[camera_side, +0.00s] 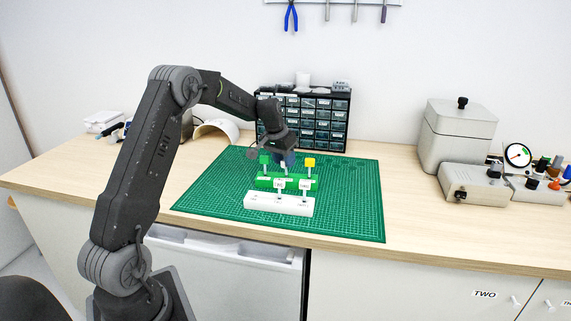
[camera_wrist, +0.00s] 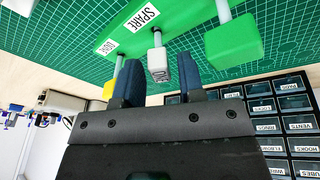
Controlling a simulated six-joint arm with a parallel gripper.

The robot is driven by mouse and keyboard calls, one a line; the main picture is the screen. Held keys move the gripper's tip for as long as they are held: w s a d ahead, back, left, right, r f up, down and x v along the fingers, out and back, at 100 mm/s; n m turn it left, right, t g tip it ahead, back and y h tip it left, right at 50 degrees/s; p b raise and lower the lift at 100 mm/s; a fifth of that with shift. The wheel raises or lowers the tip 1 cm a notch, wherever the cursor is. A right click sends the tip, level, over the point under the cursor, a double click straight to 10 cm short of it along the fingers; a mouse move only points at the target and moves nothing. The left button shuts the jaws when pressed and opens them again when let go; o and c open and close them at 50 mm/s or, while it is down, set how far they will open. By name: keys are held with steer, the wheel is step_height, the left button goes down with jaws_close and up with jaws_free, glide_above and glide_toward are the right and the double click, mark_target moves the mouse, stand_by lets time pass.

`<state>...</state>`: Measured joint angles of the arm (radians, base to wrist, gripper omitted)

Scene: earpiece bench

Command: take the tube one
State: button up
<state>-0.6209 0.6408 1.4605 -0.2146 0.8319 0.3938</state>
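A green rack (camera_side: 298,183) on the mat holds a green block (camera_side: 264,159), a white piece (camera_side: 283,165) and a yellow block (camera_side: 310,162) on posts. My gripper (camera_side: 287,158) is over the rack's middle, pointing down. In the wrist view its two blue fingers (camera_wrist: 159,62) are apart, with the white piece (camera_wrist: 158,66) showing between them; I cannot tell whether they touch it. The yellow block (camera_wrist: 108,90) is partly behind the left finger, and the green block (camera_wrist: 233,42) is at right. A label (camera_wrist: 107,47) near the yellow post seems to read TUBE; another (camera_wrist: 142,17) reads SPARE.
A white stand (camera_side: 270,204) with two small tagged posts stands in front of the rack on the green cutting mat (camera_side: 350,215). A labelled drawer cabinet (camera_side: 325,125) stands behind. Grey equipment (camera_side: 455,135) is at right. The mat's right side is clear.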

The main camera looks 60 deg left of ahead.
jaws_close()
stand_by(0.7)
steer(key=shift+r, duration=1.6)
steer(key=shift+r, duration=2.45)
